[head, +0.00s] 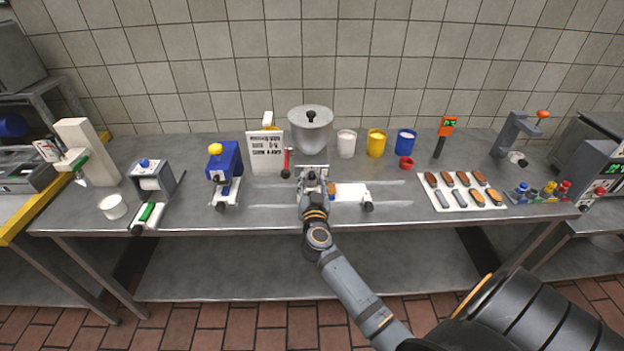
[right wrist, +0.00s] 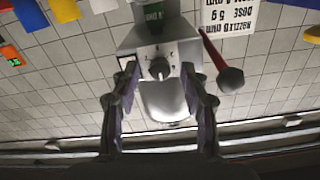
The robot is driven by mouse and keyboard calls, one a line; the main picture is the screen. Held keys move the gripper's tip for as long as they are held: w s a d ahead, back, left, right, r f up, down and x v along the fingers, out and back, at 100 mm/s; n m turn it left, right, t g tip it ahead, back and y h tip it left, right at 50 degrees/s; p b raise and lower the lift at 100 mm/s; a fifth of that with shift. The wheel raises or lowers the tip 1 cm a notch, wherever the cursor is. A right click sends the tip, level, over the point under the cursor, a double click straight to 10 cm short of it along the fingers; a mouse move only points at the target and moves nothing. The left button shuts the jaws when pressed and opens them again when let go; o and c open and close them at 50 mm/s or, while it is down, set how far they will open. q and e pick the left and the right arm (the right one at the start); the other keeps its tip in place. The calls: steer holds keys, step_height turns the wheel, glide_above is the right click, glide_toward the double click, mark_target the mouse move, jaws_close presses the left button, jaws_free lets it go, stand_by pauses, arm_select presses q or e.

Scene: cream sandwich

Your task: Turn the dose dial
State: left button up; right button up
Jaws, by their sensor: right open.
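The dose dial (right wrist: 159,69) is a small dark knob with tick marks around it, on the front of the grey dosing machine (right wrist: 138,36). In the head view the machine's metal hopper (head: 310,128) stands at the back middle of the bench, and the dial is hidden behind my gripper. My right gripper (right wrist: 160,76) is open, its fingers on either side of the dial with gaps showing. I cannot tell how far they are from it in depth. It also shows in front of the machine in the head view (head: 313,180). My left gripper is not in view.
A white sign (head: 266,152) reads nozzle and dose values. White (head: 346,143), yellow (head: 376,142) and blue (head: 405,142) cups stand right of the hopper. A cookie tray (head: 462,206) lies further right.

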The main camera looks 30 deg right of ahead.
steer(key=shift+w+d, duration=0.3)
steer(key=shift+w, duration=0.1)
steer(key=shift+c, duration=0.5)
jaws_close()
steer(key=shift+r, duration=0.1)
